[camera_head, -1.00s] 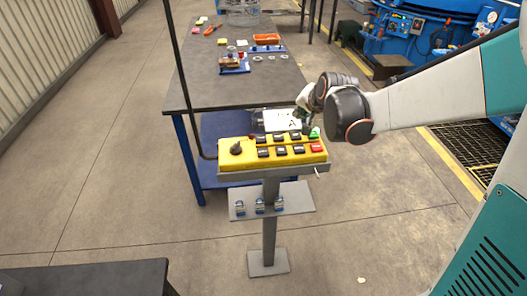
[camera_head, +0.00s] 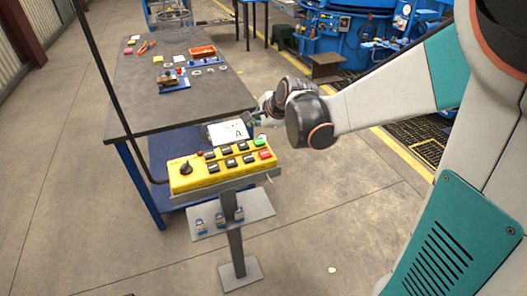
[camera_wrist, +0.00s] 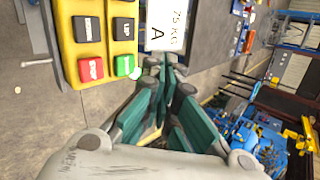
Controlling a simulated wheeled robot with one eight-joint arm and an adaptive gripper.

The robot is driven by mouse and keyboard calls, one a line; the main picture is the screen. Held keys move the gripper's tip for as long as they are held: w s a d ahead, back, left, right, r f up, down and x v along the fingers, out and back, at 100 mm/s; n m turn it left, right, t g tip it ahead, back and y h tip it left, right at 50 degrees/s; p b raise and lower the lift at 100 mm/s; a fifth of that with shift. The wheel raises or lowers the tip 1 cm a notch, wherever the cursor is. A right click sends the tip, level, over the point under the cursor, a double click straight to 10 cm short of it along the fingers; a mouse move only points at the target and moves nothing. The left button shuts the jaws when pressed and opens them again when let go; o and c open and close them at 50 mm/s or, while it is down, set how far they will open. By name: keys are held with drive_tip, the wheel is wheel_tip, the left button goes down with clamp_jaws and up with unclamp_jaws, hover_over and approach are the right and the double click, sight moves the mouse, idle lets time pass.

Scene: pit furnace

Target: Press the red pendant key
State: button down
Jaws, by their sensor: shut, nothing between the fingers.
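The yellow pendant box (camera_head: 183,184) sits on a grey stand. Its red key (camera_head: 265,154) is at the right end of the front row, with the green key (camera_head: 259,141) just behind it. In the wrist view, the red key (camera_wrist: 91,69) lies at the upper left, left of the green key (camera_wrist: 124,65). My gripper (camera_head: 252,117) is beyond the pendant's right end, apart from the red key. In the wrist view, my gripper (camera_wrist: 166,72) has its teal fingers together and empty, to the right of both keys. Nothing covers the red key.
Black keys (camera_head: 227,150) and a black knob (camera_head: 186,168) share the pendant. A white card (camera_head: 228,133) marked A stands behind it. A dark workbench (camera_head: 150,105) with small parts is beyond. A thin pole (camera_head: 100,65) rises at left.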

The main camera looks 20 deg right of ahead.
drive_tip(key=m, duration=0.2)
drive_tip(key=s+m, duration=0.1)
drive_tip(key=d+r+m, duration=0.1)
drive_tip(key=m, duration=0.1)
drive_tip(key=shift+s+m, duration=0.3)
drive_tip(key=shift+s, duration=0.1)
drive_tip(key=b, duration=0.7)
approach(257, 149)
drive_tip(key=x, duration=0.4)
drive_tip(key=shift+w+r, duration=0.3)
drive_tip(key=shift+r, duration=0.05)
idle(0.5)
drive_tip(key=shift+f, duration=0.45)
drive_tip(key=shift+f+b, duration=0.45)
idle(0.6)
drive_tip(key=shift+r, duration=0.2)
drive_tip(key=shift+r+p, duration=0.75)
